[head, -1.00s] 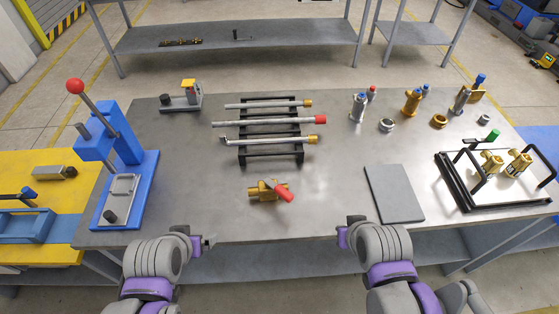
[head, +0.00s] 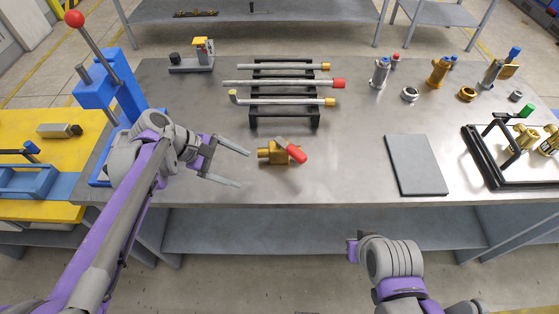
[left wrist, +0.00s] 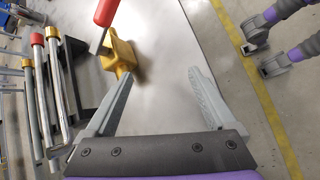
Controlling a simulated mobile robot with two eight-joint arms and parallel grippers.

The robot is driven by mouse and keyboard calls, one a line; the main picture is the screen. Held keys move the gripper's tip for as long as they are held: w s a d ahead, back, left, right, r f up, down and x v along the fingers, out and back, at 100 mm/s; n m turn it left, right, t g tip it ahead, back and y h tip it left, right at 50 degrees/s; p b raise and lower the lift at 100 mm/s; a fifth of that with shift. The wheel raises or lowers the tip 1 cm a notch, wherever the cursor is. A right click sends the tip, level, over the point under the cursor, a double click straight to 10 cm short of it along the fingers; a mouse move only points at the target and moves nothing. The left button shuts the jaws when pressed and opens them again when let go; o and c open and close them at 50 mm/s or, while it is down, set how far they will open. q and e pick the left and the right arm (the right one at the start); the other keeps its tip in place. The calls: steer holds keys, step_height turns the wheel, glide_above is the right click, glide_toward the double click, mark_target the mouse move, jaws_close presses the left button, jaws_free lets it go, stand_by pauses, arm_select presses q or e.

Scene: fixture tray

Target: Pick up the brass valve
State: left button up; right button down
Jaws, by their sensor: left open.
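The brass valve (head: 270,153) with a red-handled lever lies near the front middle of the grey workbench. My left gripper (head: 244,169) is open and empty just left of the valve, its fingers pointing toward it and apart from it. In the left wrist view the valve (left wrist: 122,57) shows beyond the open fingers, nearer the left one, with its red handle at the top edge. The left gripper (left wrist: 158,92) holds nothing there. My right gripper (head: 352,250) is in front of the bench, away from the valve; its jaw state is unclear.
A black rack (head: 284,119) with several pipes stands behind the valve. A blue lever press (head: 115,95) is at the left, close to my left arm. A grey plate (head: 416,165) lies to the right. Brass and steel fittings and a black-framed tray (head: 483,165) are further right.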

mark_target(270, 154)
arm_select(q)
steer(key=w+f+n+h+b, duration=0.1)
steer(key=w, duration=0.1)
steer(key=w+a+f+n+h+b, duration=0.1)
steer(key=w+n+h, duration=0.1)
steer(key=w, duration=0.1)
steer(key=w+f+n+g+h+b, duration=0.1)
steer(key=w+n, duration=0.1)
steer(key=w, duration=0.1)
steer(key=shift+a+f+h, duration=0.15)
steer(key=shift+a+h, duration=0.15)
steer(key=shift+w+a+f+n+h+b, duration=0.15)
steer(key=shift+w+n+h+b, duration=0.15)
steer(key=shift+w+b, duration=0.15)
steer(key=x, duration=1)
steer(key=shift+s+d+r, duration=0.15)
steer(key=shift+d+r, duration=0.1)
steer(key=shift+d, duration=0.25)
jaws_close()
arm_select(e)
steer(key=f, duration=0.4)
steer(key=shift+s+f, duration=0.4)
